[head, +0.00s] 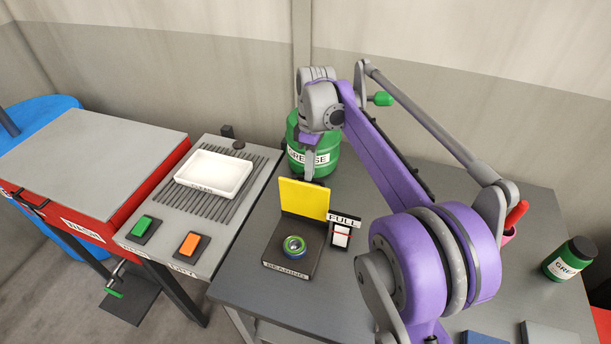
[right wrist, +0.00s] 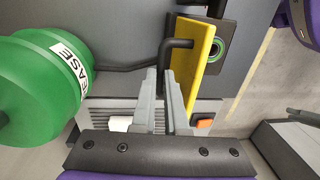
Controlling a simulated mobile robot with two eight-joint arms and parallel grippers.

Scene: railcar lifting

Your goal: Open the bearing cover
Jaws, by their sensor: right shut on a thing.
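The yellow bearing cover (head: 303,198) stands upright at the back edge of the dark bearing housing (head: 274,250). The round bearing (head: 294,246) with its green ring shows uncovered in front of it. My right gripper (head: 312,165) is behind the cover, beside the green grease drum (head: 300,150). In the right wrist view, the fingers (right wrist: 162,80) are shut on the black bent handle (right wrist: 166,54), which reaches to the back of the yellow cover (right wrist: 200,52). The bearing also shows there (right wrist: 219,47) beyond the cover. My left gripper is not in view.
A small FULL indicator (head: 341,235) stands right of the housing. To the left are a white tray (head: 213,173) on slats, and green (head: 143,226) and orange (head: 190,243) buttons. A grease jar (head: 570,258) is at the far right. The table before the housing is clear.

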